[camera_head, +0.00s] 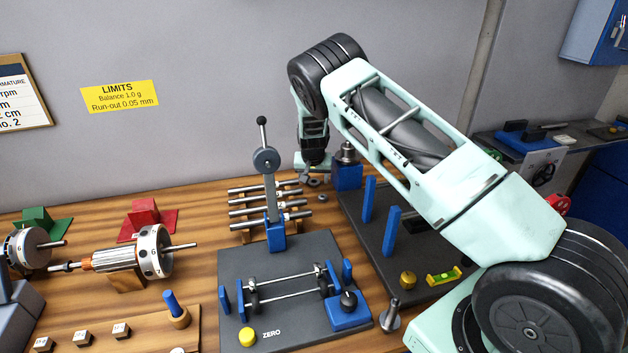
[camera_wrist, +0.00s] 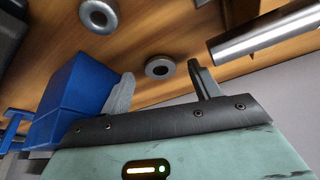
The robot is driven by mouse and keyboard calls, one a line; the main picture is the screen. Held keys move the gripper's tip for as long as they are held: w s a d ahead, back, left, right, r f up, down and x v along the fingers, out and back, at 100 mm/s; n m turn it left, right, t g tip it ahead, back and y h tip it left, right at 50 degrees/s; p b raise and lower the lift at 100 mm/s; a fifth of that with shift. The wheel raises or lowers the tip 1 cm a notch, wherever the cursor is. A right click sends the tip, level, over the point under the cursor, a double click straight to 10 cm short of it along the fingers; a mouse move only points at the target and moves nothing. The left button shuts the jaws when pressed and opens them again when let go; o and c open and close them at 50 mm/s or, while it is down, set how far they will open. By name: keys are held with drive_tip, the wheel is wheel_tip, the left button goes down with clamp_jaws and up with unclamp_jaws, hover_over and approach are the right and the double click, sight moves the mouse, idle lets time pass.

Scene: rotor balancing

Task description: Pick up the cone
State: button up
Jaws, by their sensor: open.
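My gripper (camera_head: 311,178) is at the back of the bench, left of a blue block, partly hidden in the head view. In the wrist view its two fingers (camera_wrist: 163,84) are apart with nothing clasped. A small round steel piece (camera_wrist: 159,67) with a dark centre lies on the wood, appearing between the fingertips. A second round steel piece (camera_wrist: 98,15) lies farther from the wall. I cannot tell whether either is the cone. A stepped steel piece (camera_head: 348,152) tops the blue block (camera_head: 348,178). A flanged, tapered steel piece (camera_head: 390,315) stands at the front.
Steel shafts (camera_head: 270,213) lie on a rack left of my gripper; one shaft end (camera_wrist: 262,35) is close in the wrist view. A dark plate with blue posts (camera_head: 369,200) is to the right. A balancing stand (camera_head: 235,262) is in front. The wall is close behind.

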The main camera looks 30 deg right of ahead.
drive_tip(key=shift+w+f, duration=0.15)
drive_tip(key=shift+f, duration=0.4)
drive_tip(key=c, duration=1.2)
drive_tip(key=shift+o, duration=0.2)
drive_tip(key=shift+r, duration=0.1)
